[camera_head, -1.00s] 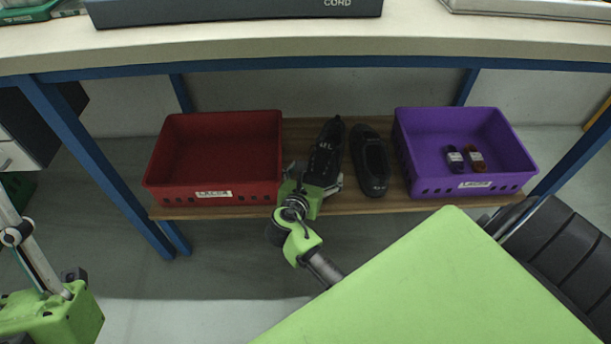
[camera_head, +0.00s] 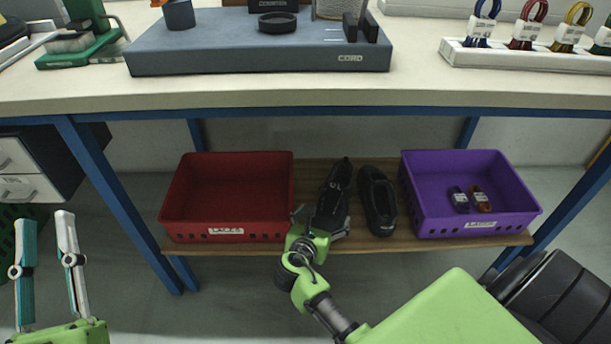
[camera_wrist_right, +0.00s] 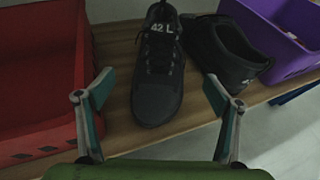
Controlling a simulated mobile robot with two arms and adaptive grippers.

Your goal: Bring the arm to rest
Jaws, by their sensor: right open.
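My right gripper (camera_head: 320,226) is at the front edge of the low wooden shelf, just in front of a black shoe (camera_head: 335,190). In the right wrist view its two fingers (camera_wrist_right: 158,112) are spread apart with nothing between them, and the shoe (camera_wrist_right: 158,75), marked "42 L", stands beyond them. A second black shoe (camera_head: 379,200) stands beside it to the right. My left gripper (camera_head: 48,262) is at the lower left, its two fingers pointing up, apart and empty.
A red bin (camera_head: 228,190) stands left of the shoes and looks empty. A purple bin (camera_head: 425,195) on the right holds two small lace bundles. Above is the worktable (camera_head: 420,92) with a grey CORD board (camera_head: 250,62) and a white lace rack (camera_head: 500,55). Blue table legs (camera_head: 110,195) flank the shelf.

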